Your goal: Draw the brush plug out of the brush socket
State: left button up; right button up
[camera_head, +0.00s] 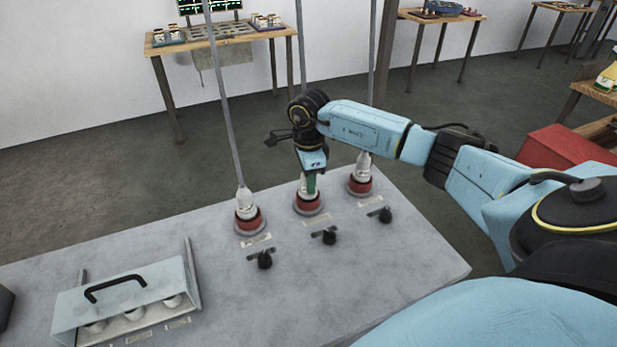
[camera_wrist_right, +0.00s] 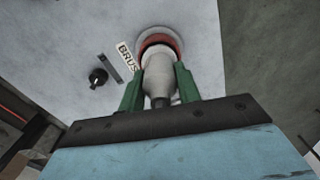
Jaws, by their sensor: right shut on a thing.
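The brush plug (camera_wrist_right: 158,78) is a white-grey plug with a dark cable end. It stands in the red brush socket (camera_head: 309,205), the middle one of three on the grey bench. The socket's red ring (camera_wrist_right: 150,42) shows around the plug's foot in the wrist view, beside a label (camera_wrist_right: 127,57) reading "BRUS", partly hidden. My right gripper (camera_head: 311,184) reaches down from above, its green fingers (camera_wrist_right: 160,85) shut on the plug from both sides. The plug looks seated in the socket; I see no clear gap. My left gripper is out of view.
Similar plugs stand in red sockets to the left (camera_head: 247,215) and right (camera_head: 360,180), with cables rising. Black knobs (camera_head: 329,237) sit in front of the sockets. A box with a black handle (camera_head: 118,284) is at the bench's left. The bench's front right is clear.

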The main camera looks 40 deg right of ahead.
jog(key=shift+r+p, duration=2)
jog(key=shift+r, duration=1)
jog(key=shift+r, duration=0.1)
jog(key=shift+r+p, duration=1.05)
jog(key=shift+r, duration=0.4)
jog(key=shift+a, duration=0.1)
